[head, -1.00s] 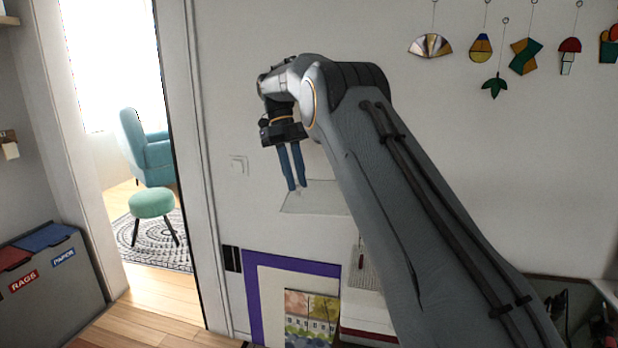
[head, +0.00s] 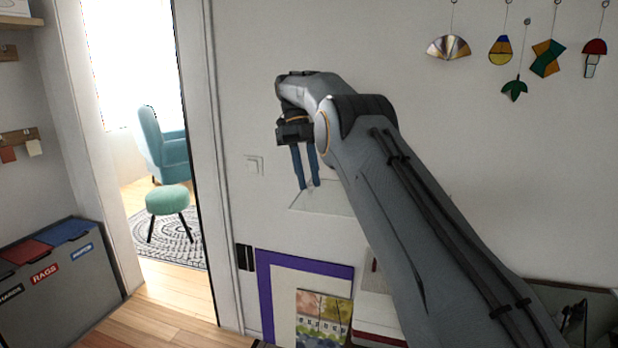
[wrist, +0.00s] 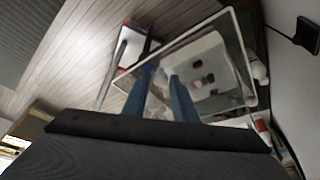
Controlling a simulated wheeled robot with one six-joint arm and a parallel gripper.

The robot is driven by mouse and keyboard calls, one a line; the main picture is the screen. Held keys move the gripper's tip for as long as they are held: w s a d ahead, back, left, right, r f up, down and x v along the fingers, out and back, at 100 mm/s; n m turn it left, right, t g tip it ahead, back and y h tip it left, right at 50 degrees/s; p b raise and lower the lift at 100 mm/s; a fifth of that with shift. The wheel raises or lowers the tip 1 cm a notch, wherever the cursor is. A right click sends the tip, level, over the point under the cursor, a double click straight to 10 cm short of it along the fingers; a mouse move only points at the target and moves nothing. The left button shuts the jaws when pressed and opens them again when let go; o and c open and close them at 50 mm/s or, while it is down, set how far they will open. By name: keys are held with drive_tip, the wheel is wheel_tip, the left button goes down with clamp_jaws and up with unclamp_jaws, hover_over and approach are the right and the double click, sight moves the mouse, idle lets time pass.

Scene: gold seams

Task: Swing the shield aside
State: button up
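The shield (head: 330,203) looks like a clear, thin-edged panel beside the wall in the head view, partly behind my arm. In the wrist view, a clear panel with a pale rim (wrist: 243,55) spans the middle and right. My gripper (head: 308,186) points down at the shield's upper left part, its two blue fingers a small gap apart. In the wrist view the gripper (wrist: 161,70) appears with its fingers over the panel, with nothing seen between them. I cannot tell whether a fingertip touches the shield.
Stained-glass ornaments (head: 514,90) hang on the wall at upper right. A purple-framed board (head: 265,300) stands below the shield. A wall switch (head: 254,165) is left of my gripper. A doorway with a green stool (head: 167,200) and grey bins (head: 60,280) lie to the left.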

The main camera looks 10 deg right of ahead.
drive_tip(key=shift+o, duration=1.2)
